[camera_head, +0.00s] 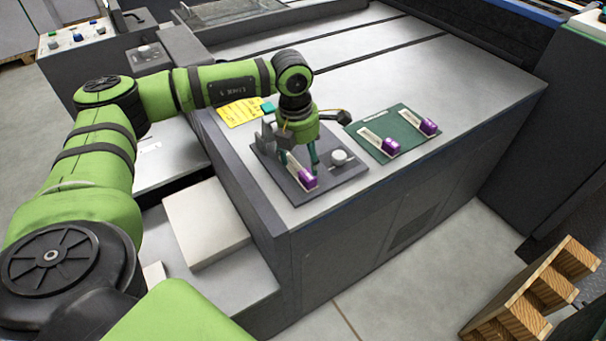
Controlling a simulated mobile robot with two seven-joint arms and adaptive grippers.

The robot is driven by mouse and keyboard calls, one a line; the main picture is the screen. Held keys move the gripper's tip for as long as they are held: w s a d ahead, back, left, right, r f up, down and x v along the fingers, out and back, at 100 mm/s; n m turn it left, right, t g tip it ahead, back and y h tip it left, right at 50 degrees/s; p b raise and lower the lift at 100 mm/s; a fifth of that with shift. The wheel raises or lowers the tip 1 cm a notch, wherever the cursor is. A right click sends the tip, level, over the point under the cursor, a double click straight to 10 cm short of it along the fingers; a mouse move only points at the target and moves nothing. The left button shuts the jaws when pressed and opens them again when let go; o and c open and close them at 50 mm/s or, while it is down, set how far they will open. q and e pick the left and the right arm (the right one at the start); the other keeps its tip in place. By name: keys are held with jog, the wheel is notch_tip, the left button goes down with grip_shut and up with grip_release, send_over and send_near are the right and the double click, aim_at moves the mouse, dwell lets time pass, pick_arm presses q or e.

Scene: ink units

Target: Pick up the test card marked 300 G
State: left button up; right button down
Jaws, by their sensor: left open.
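No marking 300 G can be read in this view. A yellow card (238,112) with small dark print lies on the grey machine top, left of my left gripper's wrist. A small teal piece (268,107) is at its right edge. My left gripper (301,163) points down, open, above a dark grey plate (328,185). A purple-and-white unit (307,180) sits on the plate just below and in front of the fingers. The gripper hides part of the plate. I cannot tell whether the fingers touch the unit. My right gripper is out of view.
A green mat (405,147) to the right holds two similar units, one nearer (391,146) and one farther (428,127). A pale knob (340,157) stands on the plate. A white block (205,222) is on the lower step. A wooden pallet (535,295) is at lower right. The machine top behind is clear.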

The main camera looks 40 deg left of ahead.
aim_at(307, 175)
pick_arm(q)
jog(key=f, duration=0.2)
jog(key=f+p, duration=0.1)
jog(key=f, duration=0.1)
jog(key=d+f+p, duration=0.1)
jog(key=f, duration=0.1)
jog(key=shift+w+f, duration=0.15)
jog(key=shift+f, duration=0.2)
grip_shut()
jog(key=shift+r, duration=0.15)
